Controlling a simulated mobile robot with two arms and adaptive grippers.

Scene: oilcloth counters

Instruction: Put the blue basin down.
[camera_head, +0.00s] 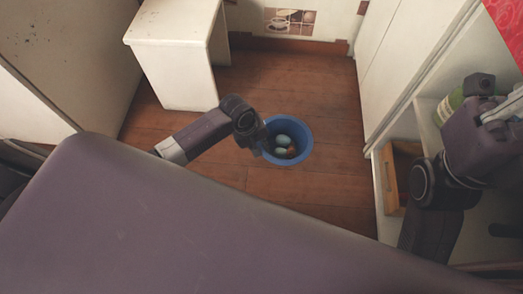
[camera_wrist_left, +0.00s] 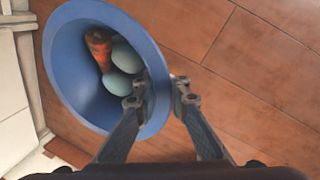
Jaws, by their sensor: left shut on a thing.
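The blue basin (camera_head: 304,142) is in the middle of the head view, over the wooden floor, with its open top facing up. It also fills the left of the left wrist view (camera_wrist_left: 68,62). Inside lie two pale blue-green egg-shaped things (camera_wrist_left: 124,56) and an orange carrot-like thing (camera_wrist_left: 98,45). My left gripper (camera_head: 262,144) is shut on the basin's rim, with one finger inside the wall and one outside (camera_wrist_left: 160,90). The basin's underside is hidden, so I cannot tell whether it touches the floor. My right arm is at the right edge; its fingers do not show clearly (camera_head: 503,112).
Bare wooden floor (camera_head: 325,190) surrounds the basin. A white table or bench (camera_head: 175,50) stands at the back left. White cabinets (camera_head: 405,65) line the right, with open shelves holding a green bottle (camera_head: 453,101) and a wooden box (camera_head: 391,183).

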